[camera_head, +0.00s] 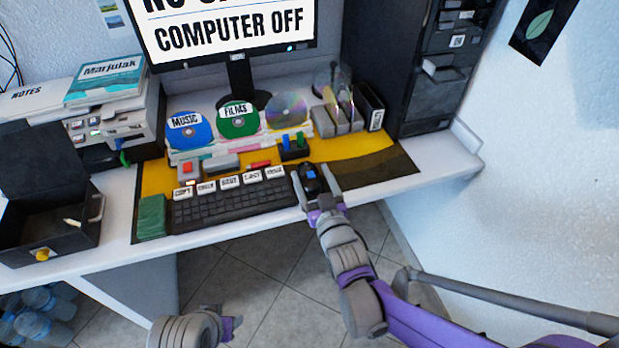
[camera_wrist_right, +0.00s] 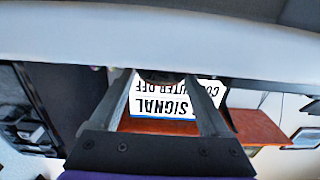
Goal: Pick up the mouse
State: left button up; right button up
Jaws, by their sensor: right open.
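The mouse (camera_head: 311,179), black with a blue patch, lies on the yellow and dark desk mat, right of the keyboard, near the desk's front edge. My right gripper (camera_head: 317,186) is open at the mouse, one finger on each side of it. I cannot tell whether the fingers touch it. In the right wrist view my two fingers (camera_wrist_right: 163,88) are spread, with a dark rounded shape (camera_wrist_right: 160,76) between their tips. At the bottom of the head view part of my left gripper (camera_head: 229,325) shows, low and away from the desk; its jaws are unclear.
The keyboard (camera_head: 235,201) with labelled cards is just left of the mouse. A black box (camera_head: 50,246) sits far left. The mat's right side is clear.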

jog(key=shift+x, duration=0.8)
jog(key=shift+s, duration=0.1)
grip_shut()
